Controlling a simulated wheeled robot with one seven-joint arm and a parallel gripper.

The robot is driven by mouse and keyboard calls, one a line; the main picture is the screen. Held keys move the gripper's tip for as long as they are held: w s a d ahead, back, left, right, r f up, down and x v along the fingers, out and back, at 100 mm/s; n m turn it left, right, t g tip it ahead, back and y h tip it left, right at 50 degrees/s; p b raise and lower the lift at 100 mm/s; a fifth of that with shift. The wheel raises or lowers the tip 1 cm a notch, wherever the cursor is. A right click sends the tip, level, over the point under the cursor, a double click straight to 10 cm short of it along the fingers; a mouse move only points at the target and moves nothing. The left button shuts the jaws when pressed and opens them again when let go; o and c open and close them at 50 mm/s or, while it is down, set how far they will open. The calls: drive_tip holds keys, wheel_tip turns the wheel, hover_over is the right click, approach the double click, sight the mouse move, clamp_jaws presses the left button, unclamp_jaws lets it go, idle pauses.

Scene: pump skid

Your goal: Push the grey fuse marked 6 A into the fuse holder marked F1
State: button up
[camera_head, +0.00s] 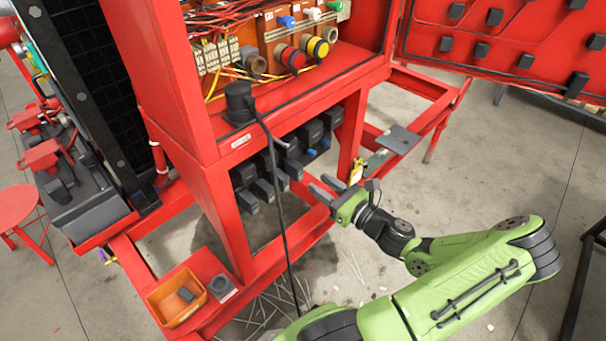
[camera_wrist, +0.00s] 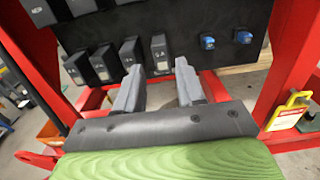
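My gripper (camera_head: 321,187) is in front of the lower black panel under the red cabinet. In the wrist view its two fingers (camera_wrist: 160,86) are apart with nothing visible between them, pointing at the panel. A row of dark block-shaped units with pale labels is on the black panel (camera_wrist: 185,57). One narrower, greyer block (camera_wrist: 160,52) stands just beyond the gap between the fingers, apart from them. Its label is too small to read surely, so I cannot tell whether it is the 6 A fuse. No F1 marking is legible.
Two blue round parts (camera_wrist: 207,42) sit right of the blocks. A black cable (camera_head: 277,190) hangs left of my gripper. An orange tray (camera_head: 160,291) holding a dark item stands at the lower left.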

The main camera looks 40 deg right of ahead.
sight(301, 171)
drive_tip(key=w+b, duration=0.1)
drive_tip(key=w, duration=0.8)
drive_tip(key=shift+w+a+b, duration=0.15)
drive_tip(key=shift+w+b, duration=0.05)
drive_tip(key=shift+b, duration=0.1)
clamp_jaws()
drive_tip(key=shift+s, duration=0.1)
drive_tip(key=shift+s+p, duration=0.65)
drive_tip(key=shift+s, duration=0.9)
drive_tip(key=shift+s+p, duration=0.55)
drive_tip(key=shift+s, duration=1.15)
